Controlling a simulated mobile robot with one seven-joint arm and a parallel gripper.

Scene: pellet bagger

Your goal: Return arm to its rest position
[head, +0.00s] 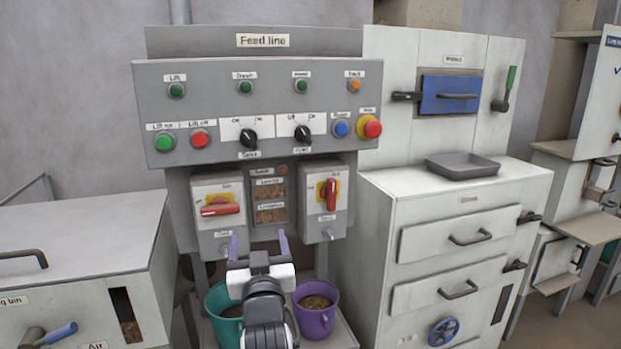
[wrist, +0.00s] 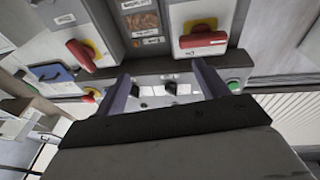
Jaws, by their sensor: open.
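My gripper (head: 259,246) is in front of the lower part of the feed line panel (head: 260,75), between the two red rotary handles and above the buckets. Its two purple fingers stand apart with nothing between them. In the wrist view my gripper (wrist: 160,88) also shows open and empty, with the panel's knobs and switch boxes beyond it. The left red handle (head: 221,209) lies nearly level. The right red handle (head: 331,194) stands upright. My gripper is apart from both handles, as far as the head view shows.
A teal bucket (head: 222,322) and a purple bucket (head: 316,318) holding pellets stand below, partly hidden by my arm. A white bin (head: 75,235) stands at left. A drawer cabinet (head: 450,215) with a grey tray (head: 462,166) on top stands at right.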

